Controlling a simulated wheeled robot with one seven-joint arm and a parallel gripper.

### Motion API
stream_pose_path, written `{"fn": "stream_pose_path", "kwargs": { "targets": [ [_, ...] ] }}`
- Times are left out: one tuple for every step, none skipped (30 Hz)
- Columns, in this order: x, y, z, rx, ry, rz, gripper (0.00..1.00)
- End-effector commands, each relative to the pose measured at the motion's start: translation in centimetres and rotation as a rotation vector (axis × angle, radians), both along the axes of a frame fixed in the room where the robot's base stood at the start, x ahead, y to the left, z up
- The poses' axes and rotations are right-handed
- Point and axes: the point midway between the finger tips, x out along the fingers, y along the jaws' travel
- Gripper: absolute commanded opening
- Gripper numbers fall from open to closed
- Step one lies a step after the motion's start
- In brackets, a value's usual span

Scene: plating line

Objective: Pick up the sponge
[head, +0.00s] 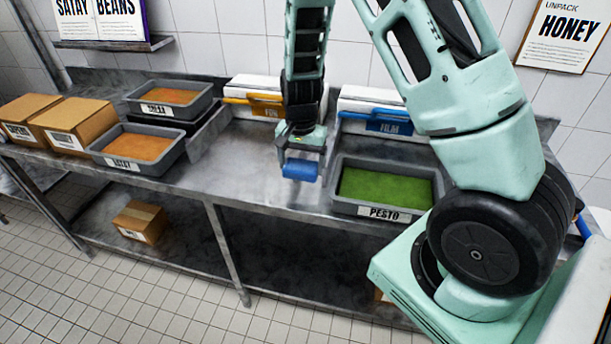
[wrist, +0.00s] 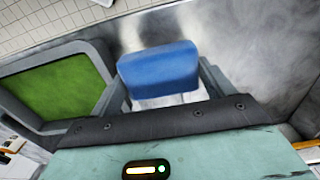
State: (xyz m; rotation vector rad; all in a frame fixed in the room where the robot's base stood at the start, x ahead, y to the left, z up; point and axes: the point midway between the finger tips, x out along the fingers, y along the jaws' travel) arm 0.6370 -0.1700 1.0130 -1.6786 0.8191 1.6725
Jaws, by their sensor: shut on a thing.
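The sponge (head: 300,169) is a blue block at the end of my arm, over the middle of the metal counter. It also shows in the wrist view (wrist: 158,68), between the two fingers. My gripper (head: 303,160) is shut on the sponge, with a finger at each side of it. The sponge appears to be above the counter, but the exact gap is hard to tell.
A grey tray of green pesto (head: 385,187) stands just right of the sponge. Trays of salsa (head: 170,96) and satay (head: 136,147) and cardboard boxes (head: 75,122) are on the left. Film (head: 390,126) and another box (head: 252,98) stand behind. Bare counter (head: 240,170) lies left of the sponge.

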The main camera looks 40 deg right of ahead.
Motion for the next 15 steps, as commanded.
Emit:
{"fn": "stream_pose_path", "kwargs": {
  "targets": [
    [0.6,1.2,-0.5,0.000,0.001,0.010,0.59],
    [0.9,1.9,-0.5,0.000,0.001,0.011,0.59],
    [1.4,2.7,-0.5,0.000,0.000,0.011,0.59],
    [1.8,3.4,-0.5,0.000,0.000,0.011,0.59],
    [2.2,4.1,-0.6,0.000,0.000,0.013,0.59],
    [2.8,5.2,-0.6,0.000,0.000,0.014,0.59],
    [3.3,6.0,-0.6,-0.001,-0.001,0.012,0.59],
    [3.7,6.8,-0.6,-0.001,-0.001,0.013,0.59],
    [4.4,7.9,-0.6,0.000,-0.001,0.012,0.59],
    [4.8,8.7,-0.6,0.000,0.000,0.012,0.59],
    [5.2,9.5,-0.6,0.000,-0.001,0.011,0.59],
    [5.8,10.4,-0.6,0.000,0.000,0.010,0.59],
    [6.1,11.0,-0.6,0.000,0.000,0.010,0.59],
    [6.5,11.7,-0.6,0.000,0.000,0.009,0.59],
    [6.9,12.4,-0.5,0.000,0.000,0.008,0.59]
  ]
}}
